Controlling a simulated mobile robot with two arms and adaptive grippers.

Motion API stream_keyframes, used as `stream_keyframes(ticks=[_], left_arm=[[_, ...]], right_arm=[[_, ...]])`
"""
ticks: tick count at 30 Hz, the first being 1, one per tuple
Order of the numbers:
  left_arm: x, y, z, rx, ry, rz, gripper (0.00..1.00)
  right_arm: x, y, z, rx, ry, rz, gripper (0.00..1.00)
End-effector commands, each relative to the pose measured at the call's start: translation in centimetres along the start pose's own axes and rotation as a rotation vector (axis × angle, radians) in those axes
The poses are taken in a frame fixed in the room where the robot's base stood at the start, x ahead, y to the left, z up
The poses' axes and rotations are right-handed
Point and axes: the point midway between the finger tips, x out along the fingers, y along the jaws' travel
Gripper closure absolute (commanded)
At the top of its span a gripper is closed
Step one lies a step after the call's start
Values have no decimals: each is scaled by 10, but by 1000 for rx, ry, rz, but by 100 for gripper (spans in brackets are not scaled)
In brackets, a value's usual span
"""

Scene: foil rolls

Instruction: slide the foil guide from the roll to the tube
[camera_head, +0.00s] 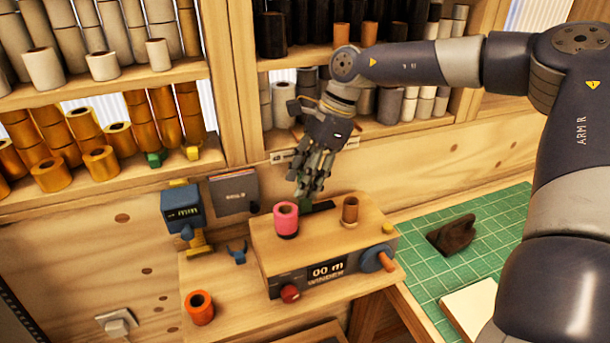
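The winder (326,272) is a wooden box with a display reading "00 m". A pink foil roll (286,219) stands upright on its left side. A brown cardboard tube (350,211) stands upright on its right side. Between them, towards the back, is a dark green and black piece (322,206), which looks like the foil guide and is partly covered by my fingers. My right gripper (303,191) reaches down from above with its fingertips at this piece, just behind the pink roll. I cannot tell whether the fingers are closed on it. My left gripper is not in view.
A blue device (183,212) stands left of the winder, an orange roll (200,307) in front of it. A green cutting mat (487,237) with a dark lump (452,235) lies right. Shelves of rolls (101,165) rise behind. A red knob (290,293) and a blue crank wheel (377,258) stick out in front.

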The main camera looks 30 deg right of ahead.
Motion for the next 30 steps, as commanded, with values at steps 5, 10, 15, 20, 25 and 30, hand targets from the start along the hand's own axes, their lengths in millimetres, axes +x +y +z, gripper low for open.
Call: stream_keyframes(ticks=[5, 10, 15, 20, 25, 30], left_arm=[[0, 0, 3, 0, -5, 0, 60], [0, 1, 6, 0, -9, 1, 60], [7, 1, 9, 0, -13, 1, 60], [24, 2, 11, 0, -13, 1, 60], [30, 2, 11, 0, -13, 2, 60], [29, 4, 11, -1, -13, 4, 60]], right_arm=[[0, 0, 0, 0, 0, 0, 82], [0, 0, 0, 0, 0, 0, 100], [-1, -1, -7, 1, 0, -2, 100], [-8, -2, -29, 2, 0, -6, 100], [-18, -1, -46, 1, 0, -4, 100], [-21, -1, -49, -1, 3, -1, 100]])
